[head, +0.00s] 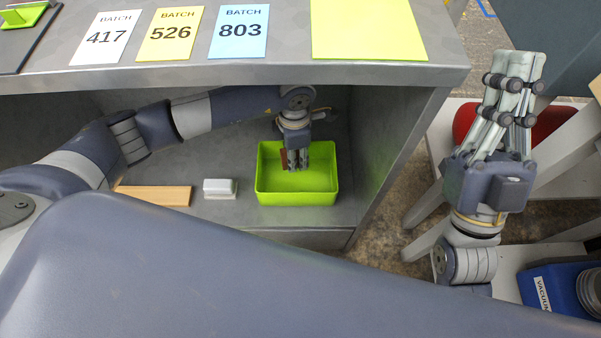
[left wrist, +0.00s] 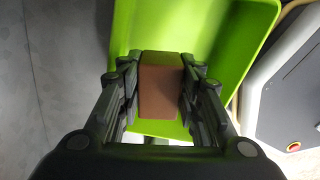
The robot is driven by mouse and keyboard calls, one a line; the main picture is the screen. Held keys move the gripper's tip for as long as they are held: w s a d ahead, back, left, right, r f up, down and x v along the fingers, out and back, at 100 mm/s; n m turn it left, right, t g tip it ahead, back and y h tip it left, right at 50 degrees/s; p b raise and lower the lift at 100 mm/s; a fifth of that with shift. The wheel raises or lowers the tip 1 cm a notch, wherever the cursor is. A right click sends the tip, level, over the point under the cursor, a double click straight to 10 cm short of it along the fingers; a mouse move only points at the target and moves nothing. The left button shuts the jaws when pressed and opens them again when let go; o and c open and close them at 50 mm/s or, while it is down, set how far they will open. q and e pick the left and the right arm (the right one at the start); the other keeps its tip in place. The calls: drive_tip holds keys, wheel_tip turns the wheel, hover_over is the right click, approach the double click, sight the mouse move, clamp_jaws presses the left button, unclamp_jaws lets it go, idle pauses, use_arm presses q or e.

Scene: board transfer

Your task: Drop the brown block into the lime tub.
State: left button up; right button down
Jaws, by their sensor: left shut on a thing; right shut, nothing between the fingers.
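The lime tub (head: 297,198) stands on the lower shelf under the counter, right of its middle in the head view. My left gripper (head: 295,164) points down over the tub's back part. It is shut on the brown block (left wrist: 160,88), which sits between the fingers in the left wrist view, with the lime tub (left wrist: 205,25) behind it. In the head view only a reddish-brown sliver of the block (head: 284,159) shows beside the fingers. I cannot tell how high the block is above the tub floor. My right gripper (head: 517,70) is shut and empty, pointing up at the right.
A wooden plank (head: 153,196) and a white block (head: 220,187) lie on the shelf left of the tub. The counter above (head: 290,72) carries batch cards and a lime sheet (head: 368,28). At the right are a red item (head: 466,120), white furniture and a blue vacuum box (head: 556,287).

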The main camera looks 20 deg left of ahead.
use_arm(q)
drive_tip(key=o, duration=1.2)
drive_tip(key=shift+r, duration=0.1)
wheel_tip(320, 180, up, 12)
drive_tip(key=shift+f, duration=0.1)
